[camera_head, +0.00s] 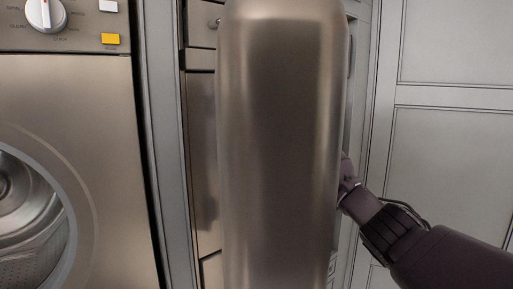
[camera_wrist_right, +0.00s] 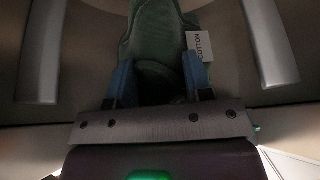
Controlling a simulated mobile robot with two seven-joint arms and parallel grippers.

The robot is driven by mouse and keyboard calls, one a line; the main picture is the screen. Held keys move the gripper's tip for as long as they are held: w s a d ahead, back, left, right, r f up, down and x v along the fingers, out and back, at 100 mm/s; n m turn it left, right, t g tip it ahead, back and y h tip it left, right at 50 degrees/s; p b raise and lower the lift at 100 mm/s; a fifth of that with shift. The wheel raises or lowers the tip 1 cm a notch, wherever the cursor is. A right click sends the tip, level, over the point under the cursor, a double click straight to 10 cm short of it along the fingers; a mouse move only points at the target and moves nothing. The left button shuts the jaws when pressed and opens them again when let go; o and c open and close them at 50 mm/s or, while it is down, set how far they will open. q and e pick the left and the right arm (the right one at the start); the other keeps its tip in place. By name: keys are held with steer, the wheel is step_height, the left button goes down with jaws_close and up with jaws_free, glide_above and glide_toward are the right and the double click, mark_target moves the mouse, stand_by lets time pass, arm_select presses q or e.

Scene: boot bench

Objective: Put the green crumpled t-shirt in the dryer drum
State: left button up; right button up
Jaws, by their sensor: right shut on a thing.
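The green t-shirt (camera_wrist_right: 155,25) shows in the right wrist view, with a white tag reading COTTON. My right gripper (camera_wrist_right: 158,78) is shut on it, with a blue finger on each side of the cloth. In the head view my right arm comes in from the right. Its gripper and the t-shirt are hidden there behind a tall metal body. The dryer (camera_head: 75,120) stands at the left, with its drum (camera_head: 28,205) partly in view at the lower left edge. The part of the drum that shows is bare metal. My left gripper is not in view.
The tall brown metal body (camera_head: 283,140) with rounded edges fills the middle of the head view, between the dryer and my right arm. Grey panelled doors (camera_head: 450,140) stand at the right. In the right wrist view, pale bars (camera_wrist_right: 270,45) flank the t-shirt.

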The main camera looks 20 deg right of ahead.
steer(key=shift+f, duration=1.2)
steer(key=shift+f+b, duration=0.45)
steer(key=shift+f, duration=0.9)
steer(key=o, duration=1.2)
steer(key=shift+c, duration=0.2)
steer(key=shift+r, duration=0.15)
